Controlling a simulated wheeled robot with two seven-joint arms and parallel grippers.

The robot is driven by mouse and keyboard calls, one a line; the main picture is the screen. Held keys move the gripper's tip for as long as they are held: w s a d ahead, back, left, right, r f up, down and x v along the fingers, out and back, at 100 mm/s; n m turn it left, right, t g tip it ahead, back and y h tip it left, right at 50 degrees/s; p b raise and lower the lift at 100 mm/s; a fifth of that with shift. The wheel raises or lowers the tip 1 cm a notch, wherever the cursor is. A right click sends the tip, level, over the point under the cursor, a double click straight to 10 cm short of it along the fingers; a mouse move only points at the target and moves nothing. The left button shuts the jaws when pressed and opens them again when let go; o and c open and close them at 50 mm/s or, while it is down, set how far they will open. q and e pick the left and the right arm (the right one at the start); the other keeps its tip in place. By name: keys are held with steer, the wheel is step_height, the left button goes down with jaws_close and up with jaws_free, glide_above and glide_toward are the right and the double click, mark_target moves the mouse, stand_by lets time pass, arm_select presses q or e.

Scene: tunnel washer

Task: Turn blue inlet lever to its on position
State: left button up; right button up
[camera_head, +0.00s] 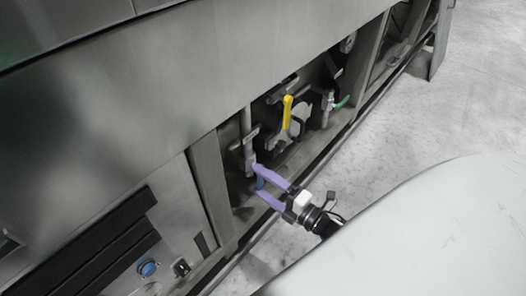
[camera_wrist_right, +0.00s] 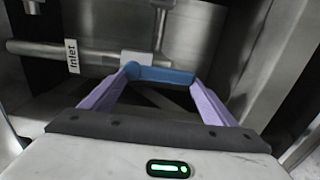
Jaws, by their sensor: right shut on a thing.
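The blue inlet lever (camera_wrist_right: 160,75) lies crosswise between the two purple fingers of my right gripper in the right wrist view. A pipe with a label reading "Inlet" (camera_wrist_right: 73,55) runs to its left. In the head view my right gripper (camera_head: 261,184) reaches into the open bay of the machine, and a small part of the blue lever (camera_head: 260,182) shows between its fingers. The right gripper is shut on the lever. The lever's pivot is partly hidden by the fingers. My left gripper is not in view.
A yellow lever (camera_head: 287,112) and a green lever (camera_head: 342,102) sit farther right in the same bay. A metal post (camera_head: 211,185) borders the bay on the left. A panel with a blue button (camera_head: 148,268) is at the lower left. Open floor (camera_head: 400,140) lies to the right.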

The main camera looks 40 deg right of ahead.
steer(key=o, duration=1.5)
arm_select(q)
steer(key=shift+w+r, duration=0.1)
arm_select(e)
steer(key=shift+s, duration=0.25)
arm_select(q)
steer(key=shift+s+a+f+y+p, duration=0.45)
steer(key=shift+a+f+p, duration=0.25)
steer(key=shift+p, duration=0.4)
arm_select(e)
steer(key=v, duration=1)
steer(key=shift+w+d, duration=0.1)
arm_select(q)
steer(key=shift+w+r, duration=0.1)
